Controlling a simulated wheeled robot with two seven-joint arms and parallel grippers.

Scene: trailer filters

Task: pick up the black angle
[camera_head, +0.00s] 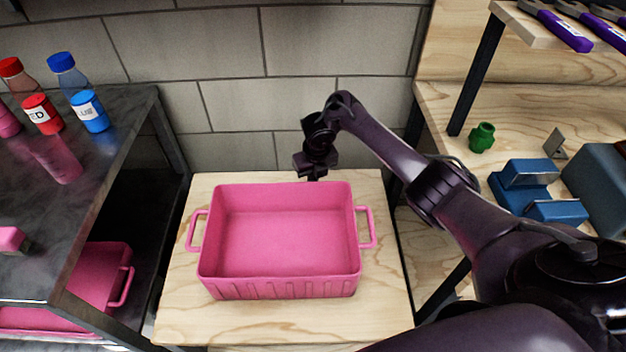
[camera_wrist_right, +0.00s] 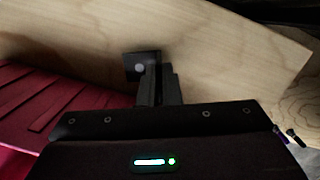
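The black angle (camera_wrist_right: 142,66) shows in the right wrist view as a small dark square plate with a pale round hole, against the light wood. My right gripper (camera_wrist_right: 160,70) has its two fingers close together at the plate's right edge, and the angle's other leg is hidden between them. They look shut on it. In the head view my right gripper (camera_head: 314,176) points down just behind the pink tray, at the back of the wooden table; the angle is too small and dark to tell apart there. My left gripper is in neither view.
The pink tray (camera_head: 280,288) stands empty on the wooden table (camera_head: 380,320). A grey wall is close behind. A dark table with red and blue bottles (camera_head: 90,110) is left. A wooden bench with a green part (camera_head: 481,138), a grey angle (camera_head: 556,143) and blue blocks (camera_head: 525,187) is right.

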